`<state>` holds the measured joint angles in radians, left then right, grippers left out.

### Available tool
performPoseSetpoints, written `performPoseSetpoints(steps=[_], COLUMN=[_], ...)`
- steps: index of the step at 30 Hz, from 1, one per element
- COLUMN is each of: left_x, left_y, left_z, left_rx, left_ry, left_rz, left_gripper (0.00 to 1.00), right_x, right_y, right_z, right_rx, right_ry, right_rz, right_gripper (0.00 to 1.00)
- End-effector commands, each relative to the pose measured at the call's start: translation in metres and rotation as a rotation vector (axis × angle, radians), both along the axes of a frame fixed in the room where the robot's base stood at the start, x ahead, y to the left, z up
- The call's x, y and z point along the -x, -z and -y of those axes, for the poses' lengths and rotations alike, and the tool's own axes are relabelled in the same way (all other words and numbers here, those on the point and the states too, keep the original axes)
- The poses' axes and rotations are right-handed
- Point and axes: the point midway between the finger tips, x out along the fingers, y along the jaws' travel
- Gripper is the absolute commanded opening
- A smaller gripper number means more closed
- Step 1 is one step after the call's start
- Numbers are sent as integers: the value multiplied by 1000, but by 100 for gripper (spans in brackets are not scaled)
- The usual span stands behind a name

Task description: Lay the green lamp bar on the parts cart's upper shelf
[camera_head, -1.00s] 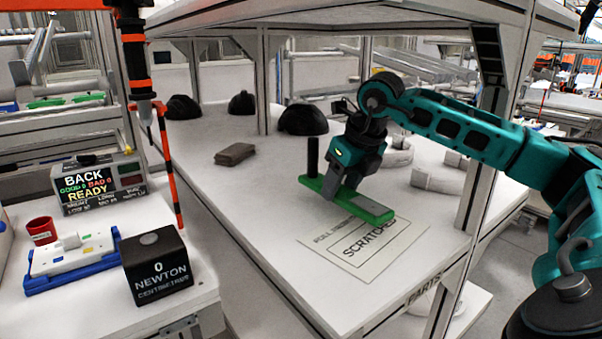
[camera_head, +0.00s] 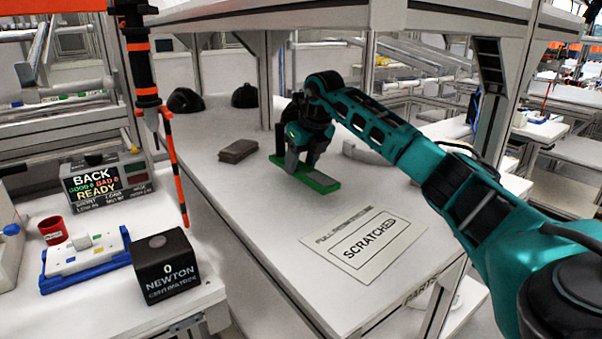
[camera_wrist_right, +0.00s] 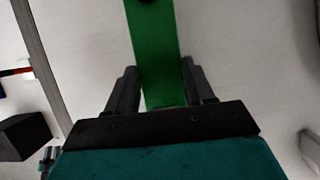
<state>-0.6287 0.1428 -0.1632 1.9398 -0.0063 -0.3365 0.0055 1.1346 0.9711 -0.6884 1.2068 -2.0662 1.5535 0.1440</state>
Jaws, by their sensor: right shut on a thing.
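The green lamp bar (camera_head: 322,183) is in my right gripper (camera_head: 303,160), over the white shelf (camera_head: 265,205) whose front edge bears the letters PARTS. The bar lies about level, behind the SCRATCHED sheet. In the right wrist view the green bar (camera_wrist_right: 152,45) runs away from between the two dark fingers (camera_wrist_right: 160,78), with a dark knob at the top edge. I cannot tell whether the bar touches the shelf or hangs just above it. My left gripper is not in view.
The SCRATCHED sheet (camera_head: 368,242) lies at the shelf's front. A grey-brown block (camera_head: 238,151) sits left of the bar, with dark helmet shells (camera_head: 185,101) behind. Posts and an overhead panel frame the shelf. The Newton box (camera_head: 166,268) stands on the left bench.

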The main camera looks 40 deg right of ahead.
Motion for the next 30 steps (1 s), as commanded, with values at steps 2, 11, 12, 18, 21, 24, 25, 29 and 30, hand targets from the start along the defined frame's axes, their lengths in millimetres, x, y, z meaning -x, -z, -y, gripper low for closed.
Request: performPoseSetpoints(steps=[2, 11, 12, 18, 21, 24, 25, 29, 30], left_x=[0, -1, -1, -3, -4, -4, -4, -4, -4], left_y=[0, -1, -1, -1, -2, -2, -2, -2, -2], left_z=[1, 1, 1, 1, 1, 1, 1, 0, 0], left_rx=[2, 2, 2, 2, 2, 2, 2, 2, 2], left_ry=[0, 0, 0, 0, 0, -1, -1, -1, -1], left_rz=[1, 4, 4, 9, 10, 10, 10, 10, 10], left_gripper=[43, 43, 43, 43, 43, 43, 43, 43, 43], right_x=[-2, -2, -2, -2, -2, -2, -2, -2, -2], right_y=[8, 34, 34, 38, 38, 38, 38, 38, 38], right_z=[0, 0, 0, 0, 0, 0, 0, 0, 0], right_rx=[0, -1, -1, -1, 0, 0, 0, -1, -1], right_ry=[0, 0, 0, 0, 0, 0, 0, 0, 0], right_rz=[-3, 3, 3, 2, 1, 1, 0, 0, 0], right_gripper=[17, 17, 17, 17, 59, 69, 72, 78, 78])
